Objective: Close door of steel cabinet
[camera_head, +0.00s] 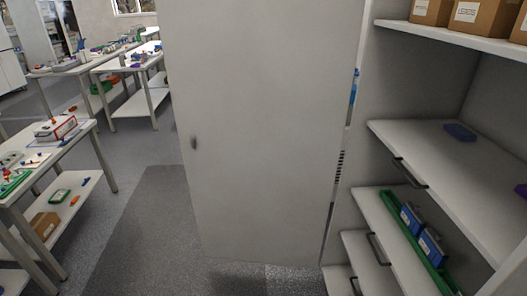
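The steel cabinet's light grey door (265,130) stands swung open in the middle of the view. A small dark handle (194,143) sits near its left edge. The open cabinet shelves (440,160) show to the right of the door. Neither of my grippers shows in the view, so their state is hidden.
Worktables with parts, such as the near one (45,160), stand on the left. Grey floor (150,215) lies open between them and the door. The cabinet holds cardboard boxes (478,15) on top and blue items (431,246) in a green tray (402,228) lower down.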

